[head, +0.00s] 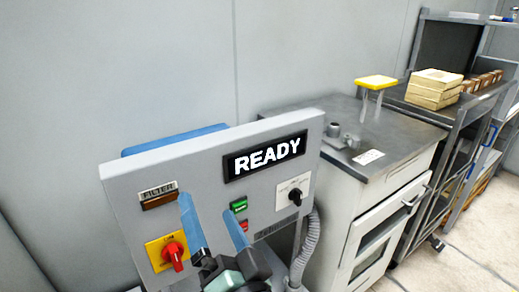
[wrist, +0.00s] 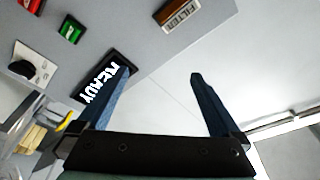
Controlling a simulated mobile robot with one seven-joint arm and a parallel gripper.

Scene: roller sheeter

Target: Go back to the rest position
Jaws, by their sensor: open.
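My gripper (head: 216,232) is open and empty, with two blue fingers raised in front of a grey control panel (head: 222,150). In the wrist view my gripper (wrist: 152,95) also shows its fingers wide apart with nothing between them. The panel's display (head: 264,155) reads READY. Below and beside it are a green button (head: 239,204), a red button (head: 243,224), a black knob (head: 295,197) and a red rotary switch on a yellow plate (head: 172,252). A FILTER label (head: 158,195) sits at the panel's upper left. I cannot tell whether the fingers touch the panel.
A grey-topped cabinet (head: 385,150) stands right of the panel, with a yellow-topped stand (head: 376,82) on it. A dark shelf unit farther right holds stacked pale boxes (head: 434,88). A grey hose (head: 306,250) hangs beside the panel. Floor (head: 465,250) is clear at lower right.

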